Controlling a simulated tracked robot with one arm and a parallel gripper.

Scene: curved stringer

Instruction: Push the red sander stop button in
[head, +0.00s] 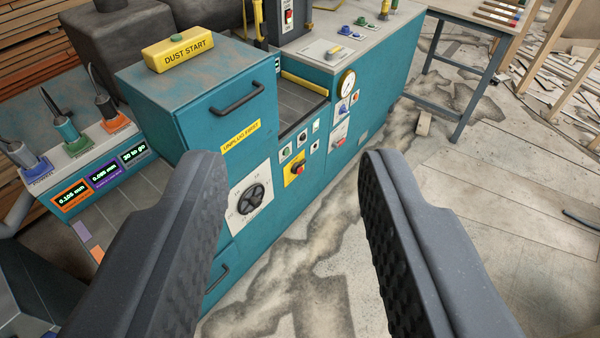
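On the front of the teal machine cabinet, a red button (299,169) sits on a yellow plate (291,177). Its label is too small to read, so I cannot tell if it is the sander stop. A small green button (286,152) is just above it. Other small reddish controls (341,136) are farther right on the same front, also unreadable. My gripper (292,160) is open and empty, its two dark fingers wide apart. The red button appears between the fingertips in the picture, with my gripper well short of the cabinet and touching nothing.
A black rotary knob (251,199) on a white plate is left of the red button. A drawer handle (237,97), a yellow "DUST START" box (178,50) and a round gauge (347,83) are nearby. A grey-legged table (467,88) stands right. The floor (480,215) in front is mostly clear.

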